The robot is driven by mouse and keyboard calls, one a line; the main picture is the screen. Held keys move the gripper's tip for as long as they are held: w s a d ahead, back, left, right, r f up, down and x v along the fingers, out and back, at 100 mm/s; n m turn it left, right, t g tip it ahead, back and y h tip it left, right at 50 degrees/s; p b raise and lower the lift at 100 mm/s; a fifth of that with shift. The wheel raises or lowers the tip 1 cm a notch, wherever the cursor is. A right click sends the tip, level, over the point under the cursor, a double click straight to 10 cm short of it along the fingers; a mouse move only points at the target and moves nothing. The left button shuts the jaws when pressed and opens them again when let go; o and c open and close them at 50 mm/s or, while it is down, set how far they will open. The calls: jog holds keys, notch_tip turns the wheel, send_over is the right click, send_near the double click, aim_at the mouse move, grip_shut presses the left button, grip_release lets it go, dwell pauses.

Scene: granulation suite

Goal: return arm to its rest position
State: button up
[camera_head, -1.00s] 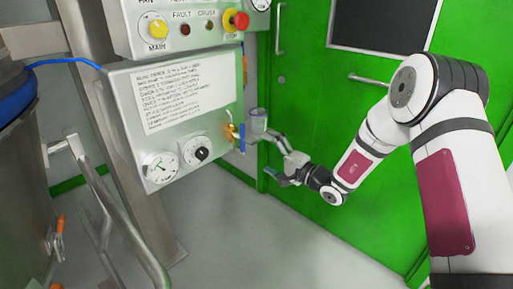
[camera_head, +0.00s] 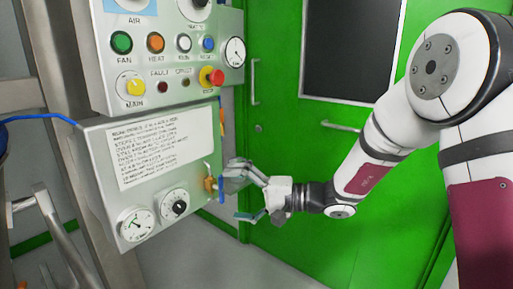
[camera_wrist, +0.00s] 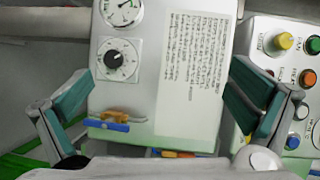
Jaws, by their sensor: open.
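My gripper (camera_head: 243,196) is open and empty in the head view. It is just right of the lower control box, near the brass valve with a blue handle (camera_head: 221,189). I cannot tell from the head view how wide the gap to the valve is. In the wrist view my gripper (camera_wrist: 158,100) has its two teal-padded fingers spread wide, with nothing between them but the view of the box. The blue-handled valve (camera_wrist: 110,126) also shows there, low and left of centre. My arm reaches in from the right of the head view.
The lower box (camera_head: 97,160) carries a text label, a gauge (camera_head: 136,225) and a black knob (camera_head: 179,207). Above it is a button panel (camera_head: 130,75) with a red stop button (camera_head: 211,77). A green door (camera_head: 300,130) stands behind my arm. A metal rail (camera_head: 45,220) is at left.

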jog(key=s+d+r+n+g+h, duration=0.2)
jog(key=s+d+r+g+h, duration=0.1)
jog(key=s, duration=0.8)
jog(key=s+d+r+n+g+h, duration=0.2)
jog(key=s+g+h, duration=0.1)
jog(key=s, duration=0.9)
jog(key=s+d+f+m+t+h, duration=0.25)
jog(key=s+d+h, duration=0.85)
jog(key=s+d, duration=0.65)
notch_tip(320, 180, up, 28)
jog(key=w+d+t+p, duration=0.1)
jog(key=t+p, duration=0.3)
jog(key=p, duration=2.3)
jog(key=shift+w+d, duration=0.25)
jog(key=shift+d, duration=0.35)
jog(key=shift+c, duration=0.2)
